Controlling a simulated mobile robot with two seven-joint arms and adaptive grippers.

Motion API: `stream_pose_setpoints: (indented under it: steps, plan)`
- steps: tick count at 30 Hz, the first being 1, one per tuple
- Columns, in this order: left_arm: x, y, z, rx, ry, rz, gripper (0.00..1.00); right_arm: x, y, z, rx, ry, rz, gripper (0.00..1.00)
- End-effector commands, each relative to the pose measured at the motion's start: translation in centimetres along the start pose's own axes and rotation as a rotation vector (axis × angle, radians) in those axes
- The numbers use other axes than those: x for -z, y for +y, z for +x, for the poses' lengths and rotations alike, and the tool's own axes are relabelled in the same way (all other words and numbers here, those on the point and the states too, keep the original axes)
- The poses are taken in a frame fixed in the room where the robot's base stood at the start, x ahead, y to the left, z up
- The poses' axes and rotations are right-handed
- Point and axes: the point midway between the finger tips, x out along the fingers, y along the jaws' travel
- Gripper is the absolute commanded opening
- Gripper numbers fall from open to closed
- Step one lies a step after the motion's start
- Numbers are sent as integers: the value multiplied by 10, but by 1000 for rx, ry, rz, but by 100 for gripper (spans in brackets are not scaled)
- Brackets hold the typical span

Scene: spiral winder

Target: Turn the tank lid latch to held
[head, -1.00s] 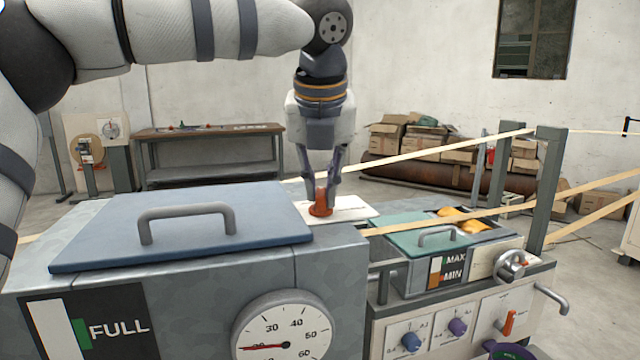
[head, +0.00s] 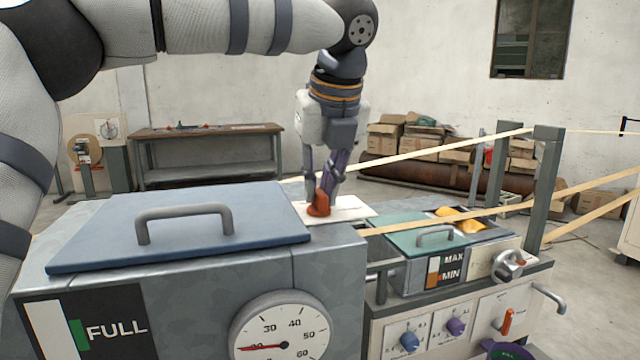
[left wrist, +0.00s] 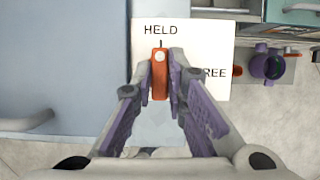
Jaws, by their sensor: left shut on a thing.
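The tank lid latch is an orange-red handle (head: 319,203) on a white plate (head: 346,209) beside the tank's blue lid (head: 180,226). In the left wrist view the latch (left wrist: 159,75) points up at the word HELD on the plate (left wrist: 195,30). The word FREE is partly hidden at the plate's right. My left gripper (head: 323,193) points down and is shut on the latch, one finger on each side; it also shows in the left wrist view (left wrist: 160,90). My right gripper is not in view.
The lid's grey handle (head: 185,220) stands up left of the latch. A smaller tank with a teal lid (head: 400,233) is to the right. Pale strips (head: 470,217) run across the right side. A dial (head: 280,330) faces front.

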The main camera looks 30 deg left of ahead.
Motion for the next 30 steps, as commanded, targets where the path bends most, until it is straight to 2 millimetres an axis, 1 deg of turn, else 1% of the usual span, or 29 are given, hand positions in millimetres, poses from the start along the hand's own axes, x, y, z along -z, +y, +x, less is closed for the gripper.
stream_pose_setpoints:
  steps: [5,6,7,8,17,20,27,30]
  plan:
    - [-1,0,-1,3,-2,-5,0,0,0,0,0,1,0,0]
    - [-1,0,-1,3,-2,-4,22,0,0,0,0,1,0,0]
    - [-1,0,-1,3,-2,-4,29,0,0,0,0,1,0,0]
    - [-1,0,-1,3,-2,-4,33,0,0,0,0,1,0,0]
    - [0,0,-2,2,-1,-2,33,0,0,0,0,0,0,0]
    - [-1,-1,-16,4,-3,-3,33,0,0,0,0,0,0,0]
    - [0,0,-81,5,-4,-4,33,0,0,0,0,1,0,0]
    - [0,0,-102,4,-3,-4,33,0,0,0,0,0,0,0]
